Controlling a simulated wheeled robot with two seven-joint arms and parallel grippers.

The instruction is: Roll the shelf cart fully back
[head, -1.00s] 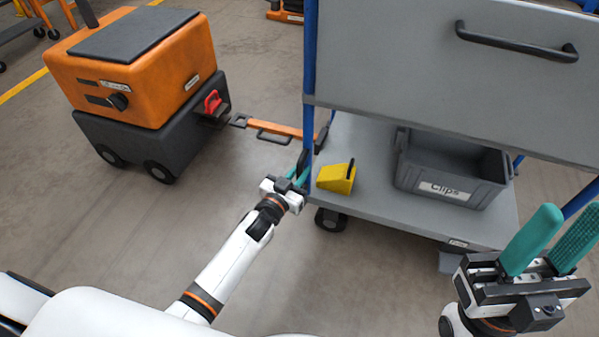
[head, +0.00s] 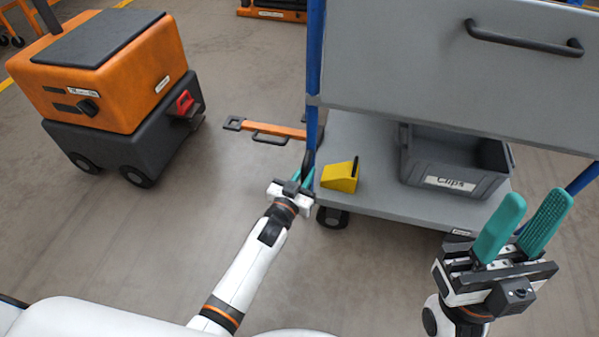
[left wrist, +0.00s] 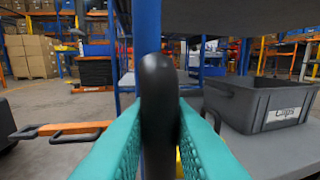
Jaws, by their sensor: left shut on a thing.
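The shelf cart has a grey lower deck (head: 345,140), blue posts (head: 313,60) and a grey upper panel (head: 430,70) with a dark bar handle (head: 525,40). My left gripper (head: 301,180) is at its left post, shut on a black upright handle (left wrist: 158,95), which stands between the teal fingers in the left wrist view. An orange drawbar (head: 275,130) extends left from the cart. Its end is apart from the orange and black tug (head: 110,85) and its red hitch (head: 184,102). My right gripper (head: 520,225) is open and empty beside the cart's right front.
A yellow wedge (head: 340,176) and a grey bin labelled Clips (head: 455,170) rest on the lower deck. A black caster (head: 332,217) stands under the near left corner. Bare floor (head: 150,235) lies between the tug and my left arm. Boxes and racks stand far off in the left wrist view.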

